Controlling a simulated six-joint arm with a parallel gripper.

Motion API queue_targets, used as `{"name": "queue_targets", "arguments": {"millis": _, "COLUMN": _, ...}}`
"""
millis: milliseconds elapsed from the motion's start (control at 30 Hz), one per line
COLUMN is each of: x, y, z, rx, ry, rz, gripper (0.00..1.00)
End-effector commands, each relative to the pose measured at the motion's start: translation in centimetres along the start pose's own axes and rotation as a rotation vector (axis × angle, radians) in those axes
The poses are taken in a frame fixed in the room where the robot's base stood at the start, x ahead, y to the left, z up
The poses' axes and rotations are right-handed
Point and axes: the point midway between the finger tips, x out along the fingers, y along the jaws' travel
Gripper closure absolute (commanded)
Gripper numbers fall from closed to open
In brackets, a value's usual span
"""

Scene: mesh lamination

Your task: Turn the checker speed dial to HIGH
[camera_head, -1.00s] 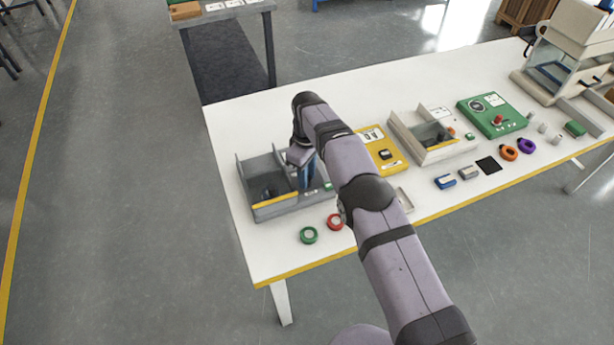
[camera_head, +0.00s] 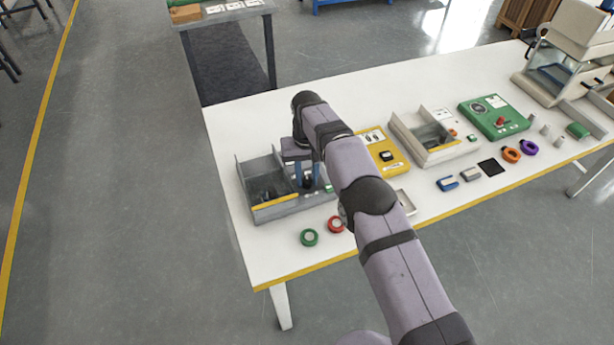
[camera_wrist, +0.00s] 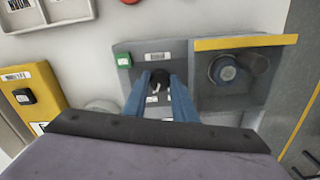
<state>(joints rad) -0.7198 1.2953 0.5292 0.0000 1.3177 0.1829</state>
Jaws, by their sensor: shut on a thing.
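The grey checker (camera_head: 285,205) stands on the left end of the white table. In the wrist view, the checker (camera_wrist: 210,48) shows its flat panel with a small black dial (camera_wrist: 158,78). My gripper (camera_wrist: 157,88) points down, with its blue fingers on either side of the dial, shut on it. The fingers hide part of the dial and its markings, so I cannot read its setting. In the head view, my gripper (camera_head: 306,176) is at the right part of the checker.
A green button block (camera_wrist: 124,60) sits beside the dial panel. A yellow panel (camera_head: 385,152) stands right of the checker. My arm hides part of the table.

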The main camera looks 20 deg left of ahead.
Motion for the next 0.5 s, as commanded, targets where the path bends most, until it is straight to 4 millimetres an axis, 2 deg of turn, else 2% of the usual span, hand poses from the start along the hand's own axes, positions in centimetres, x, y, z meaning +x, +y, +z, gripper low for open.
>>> {"name": "queue_targets", "arguments": {"millis": 200, "x": -0.15, "y": -0.02, "z": -0.08, "rx": 0.115, "ry": 0.003, "rz": 0.000, "gripper": 0.98}}
{"name": "queue_targets", "arguments": {"millis": 500, "x": -0.16, "y": -0.02, "z": -0.10, "rx": 0.179, "ry": 0.003, "rz": -0.001, "gripper": 0.98}}
